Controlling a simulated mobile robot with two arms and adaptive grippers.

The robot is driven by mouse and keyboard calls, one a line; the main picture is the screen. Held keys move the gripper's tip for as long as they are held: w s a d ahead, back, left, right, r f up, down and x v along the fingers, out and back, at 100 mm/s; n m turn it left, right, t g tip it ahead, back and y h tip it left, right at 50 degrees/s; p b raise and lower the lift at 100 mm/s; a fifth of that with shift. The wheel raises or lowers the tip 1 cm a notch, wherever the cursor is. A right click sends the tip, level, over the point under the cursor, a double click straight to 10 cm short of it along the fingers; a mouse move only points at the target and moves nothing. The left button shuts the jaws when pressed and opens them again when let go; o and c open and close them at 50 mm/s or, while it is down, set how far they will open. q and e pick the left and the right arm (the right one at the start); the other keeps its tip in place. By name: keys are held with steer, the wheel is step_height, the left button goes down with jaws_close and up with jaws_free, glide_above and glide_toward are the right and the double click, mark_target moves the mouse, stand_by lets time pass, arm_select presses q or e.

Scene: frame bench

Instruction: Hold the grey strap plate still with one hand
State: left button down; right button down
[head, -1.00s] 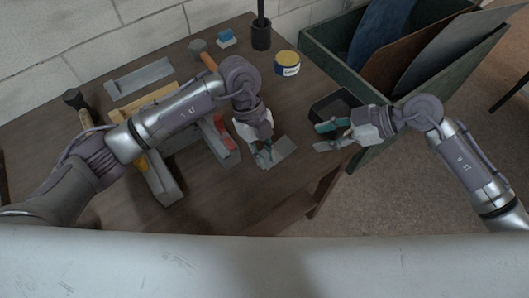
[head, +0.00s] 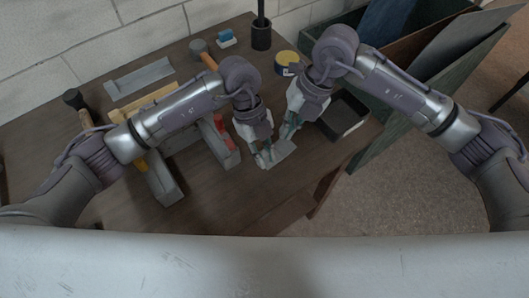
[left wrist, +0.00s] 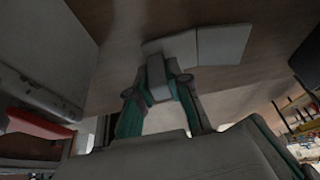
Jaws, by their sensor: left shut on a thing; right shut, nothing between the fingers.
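The grey strap plate (head: 284,153) lies flat near the front right of the bench. It also shows as a pale plate with a line across it in the left wrist view (left wrist: 222,44). My left gripper (head: 266,160) is shut on the plate's left end. In the left wrist view its teal-padded fingers (left wrist: 157,88) close around a small grey piece joined to the plate. My right gripper (head: 287,131) is shut and empty just behind the plate, close beside my left gripper; whether its tips touch the plate, I cannot tell.
A dark open tray (head: 355,128) stands at the bench's right edge, by my right gripper. A green bin (head: 405,118) with boards is beyond it. Grey blocks (head: 163,183) are at left.

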mark_target(289, 143)
steer(key=shift+w+d+f+n+t+h, duration=0.15)
steer(key=shift+w+f+n+t+h, duration=0.15)
steer(key=shift+f+n+h, duration=0.6)
steer(key=shift+w+d+f+n+t+h, duration=0.15)
steer(key=shift+w+f+n+h, duration=0.3)
steer(key=shift+n, duration=0.85)
steer(key=shift+w+d+f+n+t+h, duration=0.2)
steer(key=shift+f+n+h, duration=0.35)
steer(key=shift+f+n, duration=0.45)
steer(key=shift+f, duration=0.8)
arm_select(q)
steer(key=shift+s, duration=0.1)
arm_select(e)
steer(key=shift+s+f, duration=0.1)
steer(key=shift+f, duration=0.15)
